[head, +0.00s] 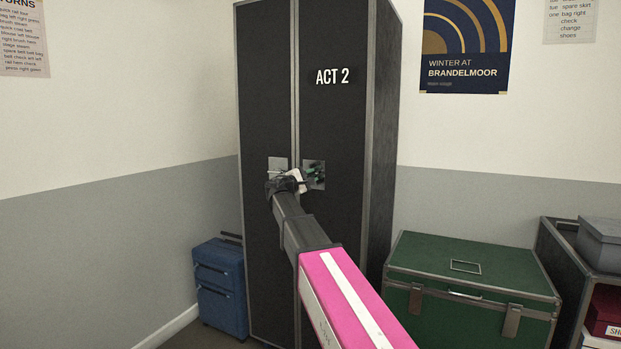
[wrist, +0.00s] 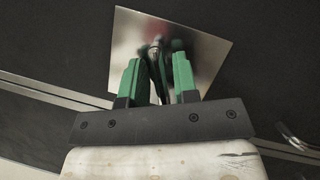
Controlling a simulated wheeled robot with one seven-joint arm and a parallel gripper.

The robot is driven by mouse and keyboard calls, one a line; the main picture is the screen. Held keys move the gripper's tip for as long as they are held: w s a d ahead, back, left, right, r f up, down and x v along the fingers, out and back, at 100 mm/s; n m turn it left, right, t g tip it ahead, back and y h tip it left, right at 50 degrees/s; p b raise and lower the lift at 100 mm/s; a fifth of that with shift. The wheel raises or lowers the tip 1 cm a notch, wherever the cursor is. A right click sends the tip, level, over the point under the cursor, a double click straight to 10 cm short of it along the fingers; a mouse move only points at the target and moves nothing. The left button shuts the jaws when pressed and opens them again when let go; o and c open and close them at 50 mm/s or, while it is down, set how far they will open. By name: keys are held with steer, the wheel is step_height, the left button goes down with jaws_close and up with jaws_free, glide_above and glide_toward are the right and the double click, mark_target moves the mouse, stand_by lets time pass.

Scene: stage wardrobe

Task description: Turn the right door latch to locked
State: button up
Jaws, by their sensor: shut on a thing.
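The tall black wardrobe case marked "ACT 2" (head: 335,120) has two doors, each with a metal latch plate near the seam. The right latch plate (head: 320,181) is partly hidden by my gripper (head: 313,170). In the wrist view, the same plate (wrist: 205,45) shows close up, and the right latch handle (wrist: 155,52) stands out from it. My gripper's green fingers (wrist: 159,70) are shut on this handle, one on each side. The left latch plate (head: 278,163) is partly behind my wrist. I cannot read any locked mark on the plate.
A blue suitcase (head: 220,285) stands left of the wardrobe. A green trunk (head: 470,270) stands to its right, with a dark shelf unit (head: 565,260) holding boxes beyond. In the wrist view, a curved metal piece (wrist: 297,141) shows at the lower right.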

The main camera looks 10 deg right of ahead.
steer(key=m, duration=0.2)
steer(key=m+g+y, duration=0.1)
steer(key=m, duration=0.2)
steer(key=shift+g, duration=0.3)
steer(key=shift+f, duration=0.1)
steer(key=shift+y, duration=0.3)
steer(key=o, duration=0.6)
steer(key=shift+o, duration=0.2)
steer(key=v, duration=1)
steer(key=shift+s+a, duration=0.25)
steer(key=shift+a, duration=0.05)
steer(key=shift+f, duration=0.1)
